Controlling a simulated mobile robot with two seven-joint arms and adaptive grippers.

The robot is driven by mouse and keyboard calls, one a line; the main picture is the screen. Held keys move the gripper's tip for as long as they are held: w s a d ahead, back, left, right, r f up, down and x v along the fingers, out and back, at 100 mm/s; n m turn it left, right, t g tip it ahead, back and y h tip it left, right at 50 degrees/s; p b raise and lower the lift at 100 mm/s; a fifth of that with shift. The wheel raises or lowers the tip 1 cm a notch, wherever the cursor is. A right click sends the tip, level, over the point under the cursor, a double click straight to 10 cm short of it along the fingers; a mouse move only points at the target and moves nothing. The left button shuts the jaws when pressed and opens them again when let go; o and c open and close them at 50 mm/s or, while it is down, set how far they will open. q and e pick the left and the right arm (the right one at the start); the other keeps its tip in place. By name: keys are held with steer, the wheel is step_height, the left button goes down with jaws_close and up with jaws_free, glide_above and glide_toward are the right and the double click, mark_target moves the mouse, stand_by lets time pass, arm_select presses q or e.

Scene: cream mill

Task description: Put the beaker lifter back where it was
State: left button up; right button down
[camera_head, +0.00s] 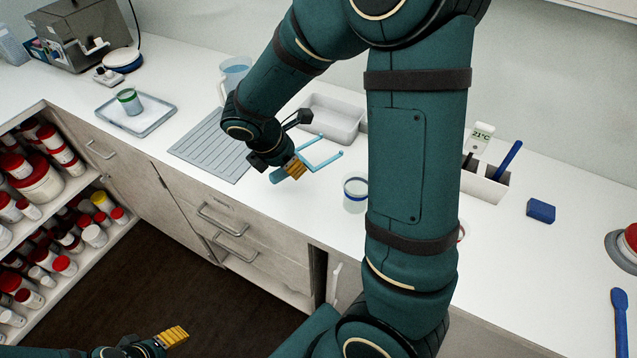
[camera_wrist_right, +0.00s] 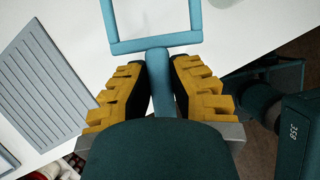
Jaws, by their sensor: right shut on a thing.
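The beaker lifter (camera_head: 325,161) is a light blue tool with a two-pronged fork and a handle. My right gripper (camera_head: 293,168) is shut on its handle, above the white counter, with the fork pointing right. In the right wrist view, the lifter's handle (camera_wrist_right: 159,75) runs between the yellow finger pads of the right gripper (camera_wrist_right: 158,82), and the square frame extends beyond them. I cannot tell how high the lifter is above the counter. My left gripper (camera_head: 172,336) is low at the bottom left, over the floor, far from the lifter; its opening is unclear.
A blue-banded beaker (camera_head: 355,186) stands right of the lifter. A ribbed grey mat (camera_head: 207,147) lies left, with a white basin (camera_head: 333,119) behind. A holder (camera_head: 484,184) and blue block (camera_head: 541,211) are at right. A green-banded beaker (camera_head: 129,100) stands on a tray (camera_head: 160,118).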

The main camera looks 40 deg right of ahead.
steer(key=shift+d, duration=0.2)
steer(key=shift+d+f, duration=0.15)
steer(key=b, duration=0.2)
glide_above(301, 195)
steer(key=a, duration=0.1)
steer(key=f, duration=0.5)
steer(key=shift+w+a+f, duration=0.1)
steer(key=shift+a+f, duration=0.1)
steer(key=shift+d+f+b, duration=0.1)
steer(key=shift+f+b, duration=0.25)
steer(key=shift+f, duration=1.8)
arm_select(q)
steer(key=f, duration=0.1)
steer(key=s+f, duration=0.1)
steer(key=shift+d+f, duration=0.3)
steer(key=shift+d, duration=0.1)
arm_select(e)
steer(key=shift+f, duration=0.2)
steer(key=c, duration=1)
jaws_free()
arm_select(q)
steer(key=shift+f, duration=0.15)
